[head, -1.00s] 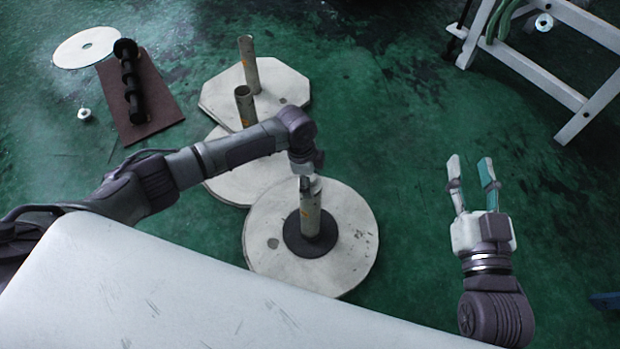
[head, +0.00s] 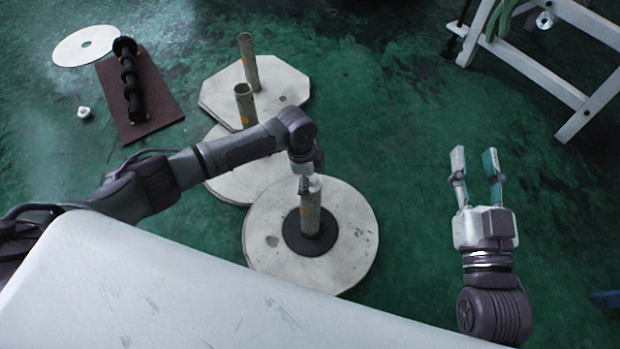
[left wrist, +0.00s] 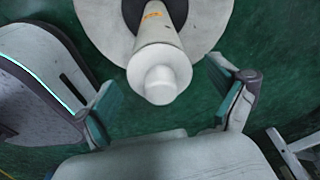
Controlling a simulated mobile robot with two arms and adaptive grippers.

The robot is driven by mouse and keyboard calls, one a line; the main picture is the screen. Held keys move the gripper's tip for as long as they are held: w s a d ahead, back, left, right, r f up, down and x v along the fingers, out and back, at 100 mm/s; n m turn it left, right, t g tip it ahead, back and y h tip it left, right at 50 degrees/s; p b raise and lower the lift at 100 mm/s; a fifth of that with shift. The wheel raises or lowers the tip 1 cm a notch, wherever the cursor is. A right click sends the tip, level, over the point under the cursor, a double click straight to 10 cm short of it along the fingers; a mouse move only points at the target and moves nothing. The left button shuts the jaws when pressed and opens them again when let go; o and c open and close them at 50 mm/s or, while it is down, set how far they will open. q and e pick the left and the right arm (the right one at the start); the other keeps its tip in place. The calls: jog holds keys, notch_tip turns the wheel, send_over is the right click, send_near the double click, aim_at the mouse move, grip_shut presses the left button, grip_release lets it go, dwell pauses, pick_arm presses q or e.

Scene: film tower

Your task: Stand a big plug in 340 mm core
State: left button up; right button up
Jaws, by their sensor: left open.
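An upright pale core (head: 311,213) with an orange label stands on the round white base, inside a dark ring. In the left wrist view, a white plug (left wrist: 160,82) sits at the core's near end, its knob toward the camera. How deep it sits is unclear. My left gripper (left wrist: 172,100) is open, with one teal-padded finger on each side of the plug and visible gaps between. In the head view my left gripper (head: 304,182) is at the core's top, small and partly hidden by its wrist. My right gripper (head: 475,168) is open and empty over the floor at right.
Two other upright cores (head: 249,62) (head: 244,105) stand on white bases behind. A brown board (head: 160,105) with a black stepped rod, a white disc (head: 70,45) and a small white piece (head: 84,112) lie at left. A white trestle (head: 540,62) stands at upper right.

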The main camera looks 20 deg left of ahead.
pick_arm(q)
notch_tip(320, 180, up, 12)
jog(key=a, duration=0.1)
jog(key=shift+a, duration=0.4)
jog(key=shift+s, duration=0.1)
